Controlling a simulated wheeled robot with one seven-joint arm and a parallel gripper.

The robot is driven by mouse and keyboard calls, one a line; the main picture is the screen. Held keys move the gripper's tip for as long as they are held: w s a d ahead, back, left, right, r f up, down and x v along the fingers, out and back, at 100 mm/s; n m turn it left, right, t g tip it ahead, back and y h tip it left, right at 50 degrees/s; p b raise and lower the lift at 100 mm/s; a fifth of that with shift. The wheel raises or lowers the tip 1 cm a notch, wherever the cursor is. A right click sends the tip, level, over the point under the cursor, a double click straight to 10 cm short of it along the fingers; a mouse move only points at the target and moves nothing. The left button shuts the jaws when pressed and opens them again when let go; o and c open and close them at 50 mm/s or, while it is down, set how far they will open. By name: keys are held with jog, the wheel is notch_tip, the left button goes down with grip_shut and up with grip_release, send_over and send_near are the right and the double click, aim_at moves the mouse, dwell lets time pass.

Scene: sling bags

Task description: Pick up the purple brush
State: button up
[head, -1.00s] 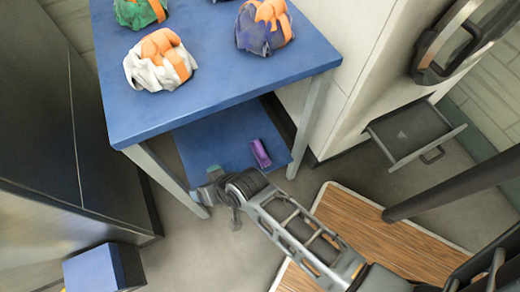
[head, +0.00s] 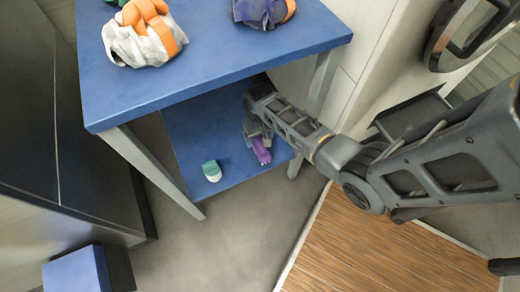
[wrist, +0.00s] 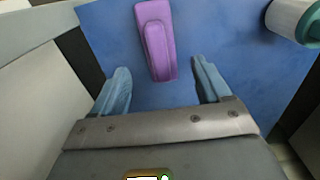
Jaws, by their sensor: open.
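The purple brush (head: 261,150) lies on the blue lower shelf (head: 190,130) of the table, partly hidden by my arm in the head view. In the wrist view the brush (wrist: 156,42) lies lengthwise just beyond and between my fingertips. My gripper (wrist: 162,88) is open and empty, its two blue-grey fingers spread wider than the brush. In the head view my gripper (head: 256,130) reaches in under the tabletop, close to the brush. I cannot tell its exact height above the shelf.
A white and green object (head: 212,171) lies on the shelf left of the brush and also shows in the wrist view (wrist: 292,18). The blue tabletop (head: 200,60) overhangs the shelf and carries sling bags (head: 145,35). Table legs (head: 150,170) and an open drawer (head: 412,112) stand nearby.

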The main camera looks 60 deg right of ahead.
aim_at(260, 144)
jog(key=f+b, duration=0.1)
jog(key=f, duration=0.2)
jog(key=f+b, duration=0.1)
jog(key=f, duration=0.1)
jog(key=shift+s+a+b, duration=0.1)
jog(key=shift+s+b, duration=0.15)
jog(key=shift+b, duration=0.05)
jog(key=c, duration=1.3)
notch_tip(260, 144, up, 10)
jog(key=p, duration=0.5)
jog(key=shift+f, duration=0.25)
jog(key=shift+r, duration=0.3)
